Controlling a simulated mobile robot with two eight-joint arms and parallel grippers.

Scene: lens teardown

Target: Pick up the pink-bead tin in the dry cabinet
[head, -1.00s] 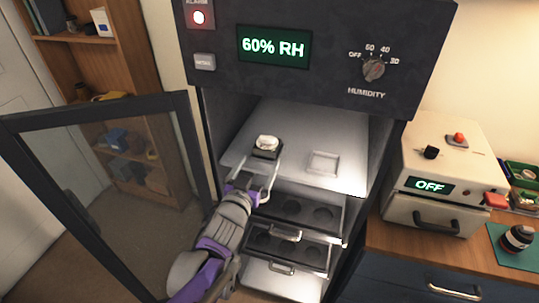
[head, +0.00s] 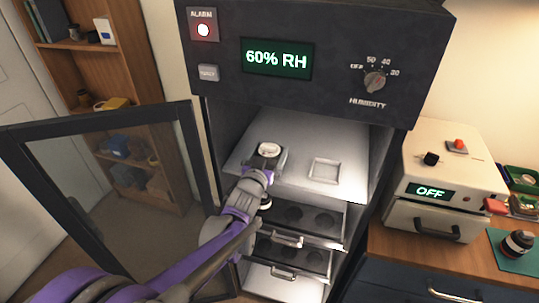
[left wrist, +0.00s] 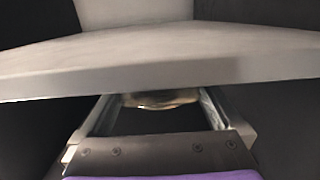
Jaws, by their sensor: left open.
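A small round tin with a pale top (head: 269,149) sits at the left of the dry cabinet's upper shelf (head: 300,135). No pink shows on it, and I cannot tell its contents. My left gripper (head: 262,163) is open, at the near side of this tin in the head view. Its fingertips are mostly hidden by the hand. In the left wrist view, the open fingers (left wrist: 160,112) flank a tan, rounded thing (left wrist: 160,98), partly hidden by a broad grey edge (left wrist: 160,62). I cannot tell whether the fingers touch it. My right gripper is out of view.
An empty square recess (head: 325,171) lies right of the tin. Drawers with round holes (head: 295,215) are below the shelf. The glass door (head: 100,190) stands open at left. A white device (head: 450,170) and a dark jar (head: 516,243) stand on the right counter.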

